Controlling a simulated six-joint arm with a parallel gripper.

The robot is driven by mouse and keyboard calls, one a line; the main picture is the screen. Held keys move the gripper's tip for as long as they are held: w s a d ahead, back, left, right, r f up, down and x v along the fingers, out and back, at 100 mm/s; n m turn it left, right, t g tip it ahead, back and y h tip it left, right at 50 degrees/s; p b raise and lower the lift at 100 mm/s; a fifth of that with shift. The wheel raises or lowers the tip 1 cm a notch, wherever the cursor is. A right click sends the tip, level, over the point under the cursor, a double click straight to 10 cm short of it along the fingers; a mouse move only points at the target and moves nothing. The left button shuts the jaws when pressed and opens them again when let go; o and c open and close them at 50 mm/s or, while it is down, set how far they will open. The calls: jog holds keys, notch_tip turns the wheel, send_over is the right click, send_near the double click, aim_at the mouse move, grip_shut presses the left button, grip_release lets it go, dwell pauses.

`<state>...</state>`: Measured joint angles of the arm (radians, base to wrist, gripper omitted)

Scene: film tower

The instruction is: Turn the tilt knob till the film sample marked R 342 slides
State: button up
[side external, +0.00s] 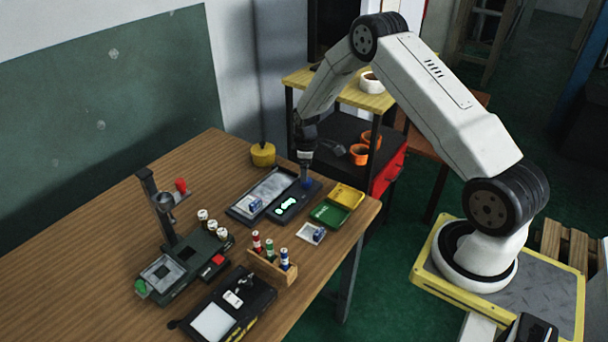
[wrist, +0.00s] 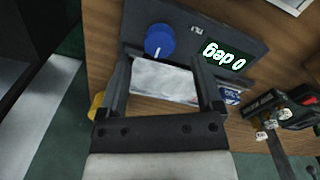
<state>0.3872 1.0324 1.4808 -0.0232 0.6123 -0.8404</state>
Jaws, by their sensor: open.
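The tilt knob (side external: 308,183) is blue and round, on the dark tilt unit; in the wrist view the knob (wrist: 160,40) shows a white pointer line. My gripper (side external: 306,170) points down above the knob. Its fingers (wrist: 160,62) are open and empty, with the knob just beyond their tips.
Another blue-and-white block (side external: 318,236) lies on a white square. Green (side external: 329,214) and yellow (side external: 347,194) trays lie right of the tilt unit. A wooden rack (side external: 272,268) of bottles, a dark stand (side external: 165,215) and a yellow weight-like object (side external: 263,155) are nearby. The table's left is clear.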

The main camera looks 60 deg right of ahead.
jog(key=shift+f, duration=1.95)
grip_shut()
